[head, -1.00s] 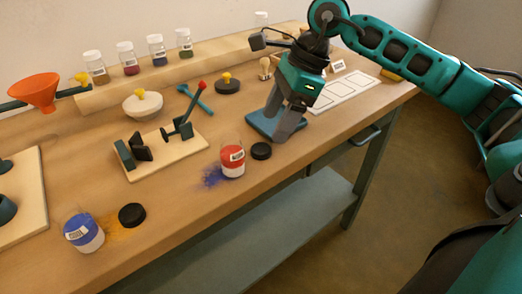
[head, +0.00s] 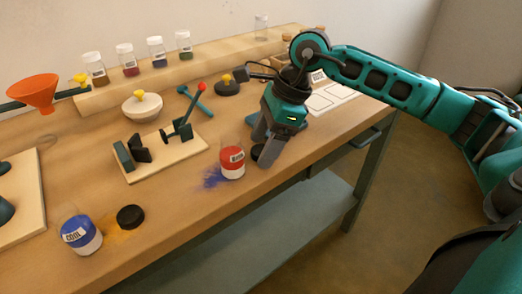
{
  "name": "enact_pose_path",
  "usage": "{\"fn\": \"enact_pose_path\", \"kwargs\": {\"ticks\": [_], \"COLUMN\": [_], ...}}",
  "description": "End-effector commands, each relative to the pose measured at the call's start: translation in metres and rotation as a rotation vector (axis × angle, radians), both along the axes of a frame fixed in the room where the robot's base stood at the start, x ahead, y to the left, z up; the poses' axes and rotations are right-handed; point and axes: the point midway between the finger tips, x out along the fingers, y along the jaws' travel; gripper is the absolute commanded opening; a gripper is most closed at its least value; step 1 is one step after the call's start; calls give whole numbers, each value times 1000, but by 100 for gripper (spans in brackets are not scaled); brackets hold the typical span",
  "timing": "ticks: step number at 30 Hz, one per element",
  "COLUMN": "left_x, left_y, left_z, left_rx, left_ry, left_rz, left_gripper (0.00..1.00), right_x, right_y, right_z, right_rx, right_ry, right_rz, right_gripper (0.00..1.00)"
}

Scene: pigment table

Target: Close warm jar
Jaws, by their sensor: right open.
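An open jar of red pigment (head: 232,164) with a white label stands near the table's front edge; I take it as the warm jar. A black lid (head: 257,152) lies on the table just right of it, partly hidden by my finger. My right gripper (head: 262,145) is open and low over the table, its fingers reaching down around the lid. I cannot tell whether they touch it. A second jar with blue contents (head: 80,236) stands at the front left, with another black lid (head: 130,216) beside it. My left gripper is not in view.
Blue powder (head: 213,178) is spilled left of the red jar. A board with a red-tipped lever device (head: 180,153) stands behind it. Small jars line a wooden shelf (head: 205,62) at the back. An orange funnel (head: 33,92) is at left. The table's front edge is close.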

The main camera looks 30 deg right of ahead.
Motion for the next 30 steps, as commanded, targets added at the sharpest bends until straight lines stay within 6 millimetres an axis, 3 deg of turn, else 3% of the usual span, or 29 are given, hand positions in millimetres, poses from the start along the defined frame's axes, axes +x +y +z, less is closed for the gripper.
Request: {"fn": "enact_pose_path", "kwargs": {"ticks": [5, 23, 30], "left_x": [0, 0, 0], "left_y": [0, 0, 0], "left_z": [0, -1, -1], "left_rx": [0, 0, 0], "left_ry": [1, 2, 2], "left_rz": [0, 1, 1], "left_gripper": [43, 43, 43], "right_x": [0, 0, 0], "right_y": [0, 0, 0], "right_z": [0, 1, 1], "right_rx": [0, 0, 0], "right_ry": [0, 0, 0], "right_rz": [0, 0, 0], "right_gripper": [72, 15, 15]}}
